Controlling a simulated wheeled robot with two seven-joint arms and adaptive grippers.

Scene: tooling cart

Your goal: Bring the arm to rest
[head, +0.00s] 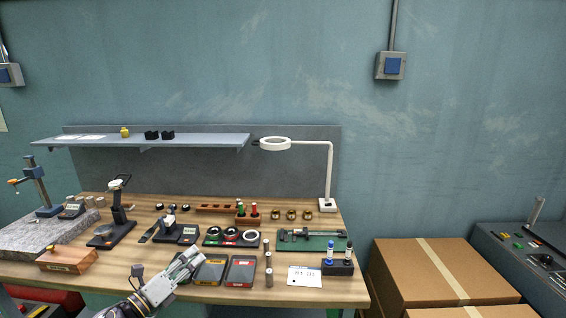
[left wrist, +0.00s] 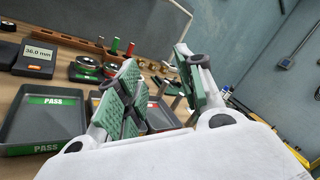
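The dark tray with green PASS labels (left wrist: 45,122) lies left of the fingers in that view. The other dark tray (head: 240,271) lies to the right of my gripper in the head view. My right gripper is not in view.
Small metal cylinders (head: 268,270) stand right of the trays, near a white card (head: 304,277) and a dark bottle holder (head: 338,267). Gauges and a green caliper mat (head: 312,243) lie farther back. Cardboard boxes (head: 430,270) stand right of the bench. The air above the bench front is clear.

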